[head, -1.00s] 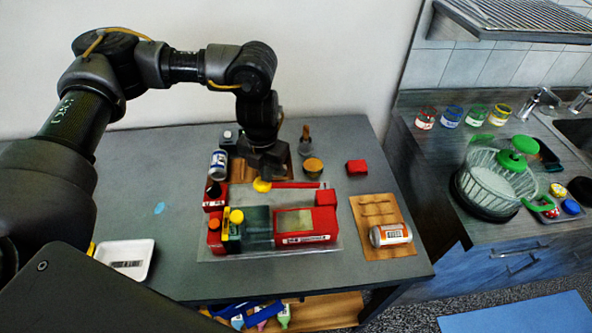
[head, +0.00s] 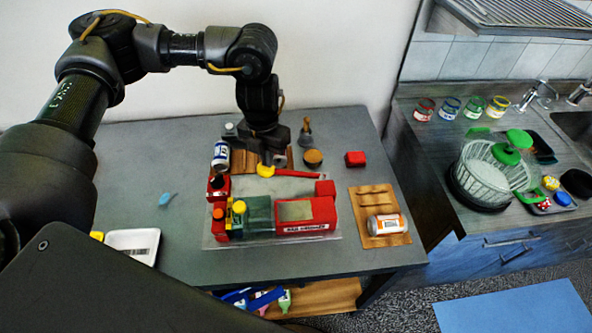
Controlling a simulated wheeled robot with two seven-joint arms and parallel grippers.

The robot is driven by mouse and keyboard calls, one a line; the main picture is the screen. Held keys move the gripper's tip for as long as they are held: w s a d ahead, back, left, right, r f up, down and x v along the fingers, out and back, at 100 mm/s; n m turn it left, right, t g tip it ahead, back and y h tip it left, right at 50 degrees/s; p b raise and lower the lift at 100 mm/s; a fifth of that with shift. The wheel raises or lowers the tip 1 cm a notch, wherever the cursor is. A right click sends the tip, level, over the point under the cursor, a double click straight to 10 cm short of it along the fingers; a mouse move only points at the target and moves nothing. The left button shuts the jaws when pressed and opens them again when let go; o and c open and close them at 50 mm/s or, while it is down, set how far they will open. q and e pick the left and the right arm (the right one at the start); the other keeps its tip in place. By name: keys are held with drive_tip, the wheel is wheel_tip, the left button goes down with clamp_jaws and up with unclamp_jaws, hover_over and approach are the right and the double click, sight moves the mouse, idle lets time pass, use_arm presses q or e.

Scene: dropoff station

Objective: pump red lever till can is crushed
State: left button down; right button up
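The red and green can crusher (head: 305,226) stands on a clear plate in the middle of the grey table. Its red lever (head: 298,175) runs across the back and ends at the left in a yellow knob (head: 265,170). My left gripper (head: 265,162) points down at the knob from behind, touching or very near it; its fingers are dark and partly hidden, so their opening is unclear. No can is visible inside the crusher. A blue and white can (head: 221,156) is behind at the left. My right gripper is out of view.
A white tray (head: 118,238) is at the table's left front. A red block (head: 355,159) and a round wooden-topped jar (head: 313,158) stand behind the crusher. A counter with a dish basket (head: 480,178) is at the right. The left table area is mostly clear.

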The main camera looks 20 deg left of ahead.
sight(265, 170)
use_arm(q)
drive_tip(key=shift+s+a+f, duration=0.1)
drive_tip(key=shift+a+f, duration=0.05)
drive_tip(key=shift+f, duration=0.35)
drive_tip(key=shift+s+a+f, duration=0.1)
drive_tip(key=shift+f, duration=0.35)
drive_tip(key=shift+b, duration=0.3)
drive_tip(key=shift+a+f+b, duration=0.15)
drive_tip(key=shift+f+b, duration=0.75)
drive_tip(key=shift+f, duration=0.55)
